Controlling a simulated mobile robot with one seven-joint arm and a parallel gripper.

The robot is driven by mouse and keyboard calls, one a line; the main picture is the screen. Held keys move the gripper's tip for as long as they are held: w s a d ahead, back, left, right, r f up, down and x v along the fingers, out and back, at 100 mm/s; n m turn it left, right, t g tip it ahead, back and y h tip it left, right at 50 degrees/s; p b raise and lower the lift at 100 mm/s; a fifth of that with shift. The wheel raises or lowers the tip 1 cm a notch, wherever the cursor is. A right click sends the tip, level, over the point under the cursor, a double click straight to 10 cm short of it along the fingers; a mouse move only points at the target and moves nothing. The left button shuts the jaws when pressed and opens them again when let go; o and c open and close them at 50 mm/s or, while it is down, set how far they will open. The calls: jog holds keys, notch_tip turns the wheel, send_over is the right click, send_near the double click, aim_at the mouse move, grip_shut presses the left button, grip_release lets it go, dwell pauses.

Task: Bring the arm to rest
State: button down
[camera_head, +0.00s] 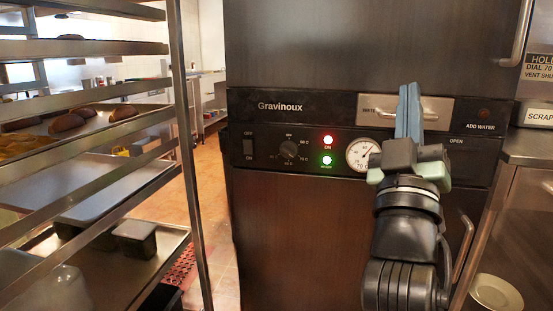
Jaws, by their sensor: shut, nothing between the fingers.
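My gripper (409,95) is in the right half of the head view, pointing up, with its two blue-grey fingers together and nothing between them. My arm comes up from the bottom edge below it. The gripper stands in front of the control panel of a dark cabinet marked Gravinoux (300,107). It covers part of the water drawer (375,108) and sits just right of the round gauge (359,154). I cannot tell whether the fingers touch the cabinet.
A metal rack (178,150) on the left holds trays with bread loaves (66,122) and dark tins (134,238). A steel counter (528,148) stands at the right, with a white bowl (496,293) below. Tiled floor (215,215) shows between rack and cabinet.

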jog(key=s+a+r+t+y+p, duration=0.1)
jog(key=s+a+r+t+y, duration=0.1)
jog(key=s+a+r+y, duration=0.5)
jog(key=s+a+r+t+y+p, duration=0.1)
jog(key=s+a+r+y, duration=0.25)
jog(key=s+a, duration=0.8)
jog(key=w+a+r+p, duration=0.1)
jog(key=r+p, duration=1.7)
jog(key=w+r+p, duration=0.2)
jog(key=r+p, duration=1.6)
jog(key=p, duration=0.1)
jog(key=shift+w+a+r+m, duration=0.2)
jog(key=shift+a+r+m, duration=0.1)
jog(key=shift+a+m, duration=0.1)
